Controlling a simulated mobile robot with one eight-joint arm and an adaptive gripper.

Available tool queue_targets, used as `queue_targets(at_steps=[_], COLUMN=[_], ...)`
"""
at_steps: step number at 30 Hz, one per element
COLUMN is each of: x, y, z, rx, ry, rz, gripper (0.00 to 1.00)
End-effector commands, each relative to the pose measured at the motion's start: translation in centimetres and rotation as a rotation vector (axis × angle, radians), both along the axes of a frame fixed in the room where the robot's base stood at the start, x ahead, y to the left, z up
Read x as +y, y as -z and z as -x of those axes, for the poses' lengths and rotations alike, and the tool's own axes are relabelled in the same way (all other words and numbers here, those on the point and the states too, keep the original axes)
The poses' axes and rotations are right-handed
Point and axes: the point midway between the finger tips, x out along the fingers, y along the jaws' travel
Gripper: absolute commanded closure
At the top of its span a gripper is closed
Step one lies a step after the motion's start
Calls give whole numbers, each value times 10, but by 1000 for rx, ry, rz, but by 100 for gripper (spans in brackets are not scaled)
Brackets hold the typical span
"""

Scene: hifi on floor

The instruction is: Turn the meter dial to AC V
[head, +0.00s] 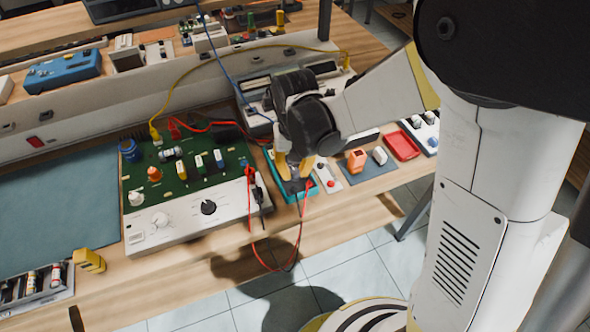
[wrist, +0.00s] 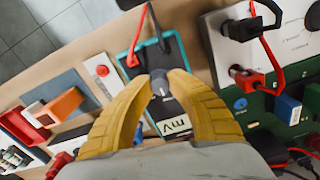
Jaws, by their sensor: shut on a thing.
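The meter (wrist: 151,55) is a dark handheld unit with a teal edge; it also shows in the head view (head: 284,198) on the front part of the bench. Its round grey dial (wrist: 160,84) sits between my fingertips in the wrist view. My gripper (wrist: 158,78) points down over the meter with its yellow fingers shut on the dial. In the head view my gripper (head: 294,168) hides most of the meter. The dial's pointer and the AC V mark cannot be made out.
A red lead (head: 249,215) and a black lead run from the meter's end, and the red one hangs over the bench edge. A green circuit board (head: 200,172) stands left. A panel with an orange switch (head: 357,161) and a red tray (head: 402,146) lie right.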

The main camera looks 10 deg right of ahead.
Motion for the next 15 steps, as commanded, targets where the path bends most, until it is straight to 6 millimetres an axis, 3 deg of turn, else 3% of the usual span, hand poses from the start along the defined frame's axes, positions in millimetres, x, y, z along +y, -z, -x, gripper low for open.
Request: queue_targets(at_steps=[15], x=[1], y=[0], z=[1], rx=[2], ry=[476], rz=[0], gripper=[100])
